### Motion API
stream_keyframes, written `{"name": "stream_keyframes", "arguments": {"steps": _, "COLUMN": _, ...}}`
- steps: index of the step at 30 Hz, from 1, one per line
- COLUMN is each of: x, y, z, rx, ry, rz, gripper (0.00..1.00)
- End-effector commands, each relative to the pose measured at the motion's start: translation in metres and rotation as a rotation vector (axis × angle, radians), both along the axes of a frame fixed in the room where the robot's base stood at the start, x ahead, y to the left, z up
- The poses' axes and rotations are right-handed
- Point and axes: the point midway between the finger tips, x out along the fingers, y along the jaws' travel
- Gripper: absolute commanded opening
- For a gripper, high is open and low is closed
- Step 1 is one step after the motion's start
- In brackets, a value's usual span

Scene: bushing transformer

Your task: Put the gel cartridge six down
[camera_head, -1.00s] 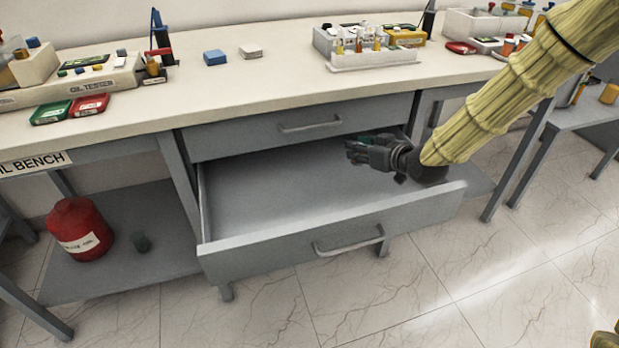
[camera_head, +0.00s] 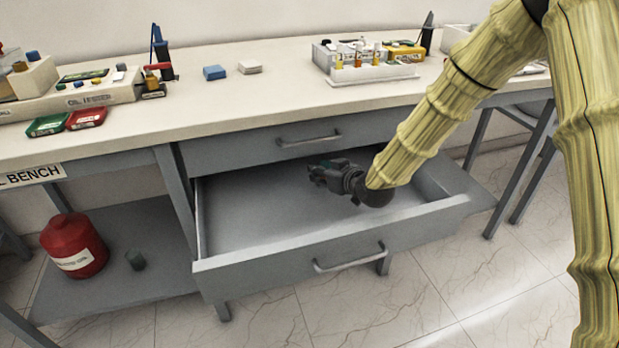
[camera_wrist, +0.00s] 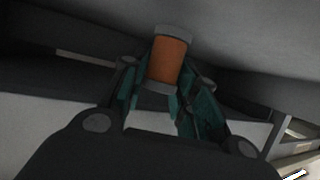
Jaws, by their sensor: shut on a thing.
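My gripper (camera_head: 318,174) is over the open lower drawer (camera_head: 250,215) of the bench, near its back part under the closed upper drawer. In the wrist view my gripper (camera_wrist: 160,95) is shut on the gel cartridge (camera_wrist: 167,60), an orange cylinder with grey ends, held between the teal finger pads. In the head view the cartridge is too small and covered to make out clearly. I cannot tell whether it touches the drawer floor. The visible drawer floor looks empty.
The upper drawer (camera_head: 270,142) is closed just above. The open drawer's front wall (camera_head: 340,238) stands between me and its inside. A vial rack (camera_head: 365,70), an oil tester (camera_head: 90,95) and red and green trays are on the benchtop. A red canister (camera_head: 72,245) is on the lower shelf.

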Motion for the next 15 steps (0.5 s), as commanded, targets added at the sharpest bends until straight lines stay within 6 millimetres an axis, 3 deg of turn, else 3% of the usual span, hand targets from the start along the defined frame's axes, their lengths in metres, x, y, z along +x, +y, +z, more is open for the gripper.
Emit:
{"name": "stream_keyframes", "arguments": {"steps": 9, "x": 0.010, "y": 0.032, "z": -0.024, "rx": 0.000, "ry": 0.000, "rz": 0.000, "gripper": 0.02}}
{"name": "stream_keyframes", "arguments": {"steps": 15, "x": 0.011, "y": 0.034, "z": -0.025, "rx": 0.000, "ry": 0.000, "rz": -0.001, "gripper": 0.02}}
